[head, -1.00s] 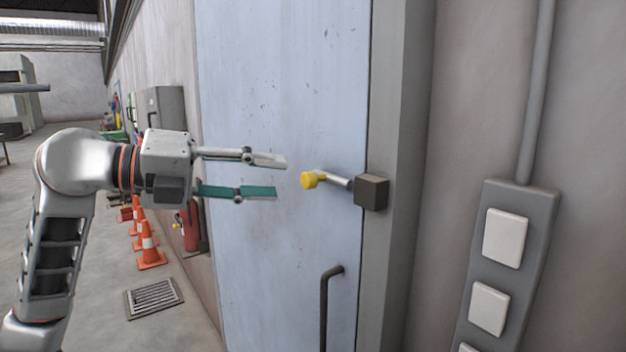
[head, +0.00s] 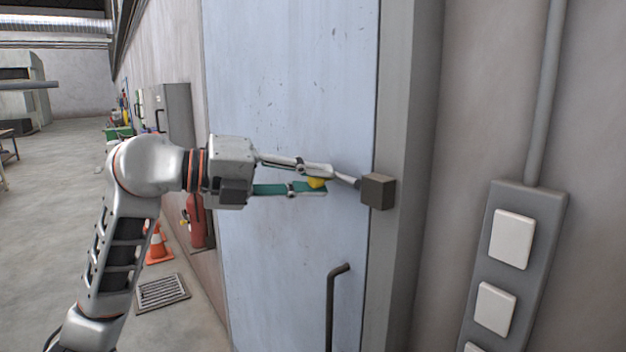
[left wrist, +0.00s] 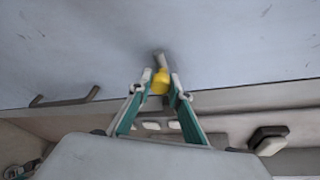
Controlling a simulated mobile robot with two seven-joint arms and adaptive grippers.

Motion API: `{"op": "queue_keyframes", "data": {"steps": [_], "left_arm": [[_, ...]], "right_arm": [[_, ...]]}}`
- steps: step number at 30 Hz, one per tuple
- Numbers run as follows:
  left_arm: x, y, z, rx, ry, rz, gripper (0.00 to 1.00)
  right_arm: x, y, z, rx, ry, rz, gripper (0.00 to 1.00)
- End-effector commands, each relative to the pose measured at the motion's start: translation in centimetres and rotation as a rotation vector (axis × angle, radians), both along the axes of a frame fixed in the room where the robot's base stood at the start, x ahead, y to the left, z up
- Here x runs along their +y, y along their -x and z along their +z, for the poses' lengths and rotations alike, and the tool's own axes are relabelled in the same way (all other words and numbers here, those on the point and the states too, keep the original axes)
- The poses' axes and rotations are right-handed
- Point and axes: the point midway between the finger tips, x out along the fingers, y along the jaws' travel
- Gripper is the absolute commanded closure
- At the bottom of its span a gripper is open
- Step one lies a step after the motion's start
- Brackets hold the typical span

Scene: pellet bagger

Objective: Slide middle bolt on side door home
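The bolt on the pale blue side door (head: 285,90) has a yellow knob (head: 316,183) and a short silver rod (head: 346,181). The rod reaches right to a dark square block (head: 378,191) at the door's edge. My left gripper (head: 325,182) has one finger above and one below the knob, closed in on it. In the left wrist view the yellow knob (left wrist: 160,82) sits between the fingertips (left wrist: 161,85), partly covered by them. How far the rod enters the block cannot be told. My right gripper is not in view.
A dark bar handle (head: 332,305) is on the door below the bolt. A grey switch panel (head: 527,208) with white plates is on the wall at right. An orange cone (head: 158,248), a floor grate (head: 162,292) and a red extinguisher (head: 196,222) are at left.

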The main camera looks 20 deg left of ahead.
Motion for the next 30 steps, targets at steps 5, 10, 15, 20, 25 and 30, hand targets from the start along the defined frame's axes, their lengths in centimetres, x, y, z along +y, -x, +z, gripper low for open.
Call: {"op": "queue_keyframes", "data": {"steps": [5, 10, 15, 20, 25, 30], "left_arm": [[-0.1, 0.1, 0.0, 0.002, 0.000, 0.000, 1.00], [-2.3, 1.8, 0.1, 0.000, -0.005, -0.002, 1.00], [-3.9, 3.0, 0.0, 0.001, -0.002, -0.002, 1.00], [-4.0, 3.2, -0.1, 0.003, 0.000, -0.004, 1.00], [-4.1, 3.2, -0.2, 0.004, 0.000, -0.006, 0.71], [-4.0, 3.1, -0.1, 0.002, 0.000, -0.003, 0.64]], "right_arm": [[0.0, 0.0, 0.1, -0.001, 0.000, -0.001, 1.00], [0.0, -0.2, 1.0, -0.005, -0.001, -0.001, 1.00], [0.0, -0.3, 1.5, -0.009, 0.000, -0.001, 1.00], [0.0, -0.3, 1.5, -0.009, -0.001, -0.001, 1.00], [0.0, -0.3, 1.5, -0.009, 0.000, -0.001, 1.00], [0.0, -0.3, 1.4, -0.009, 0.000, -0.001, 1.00]]}}
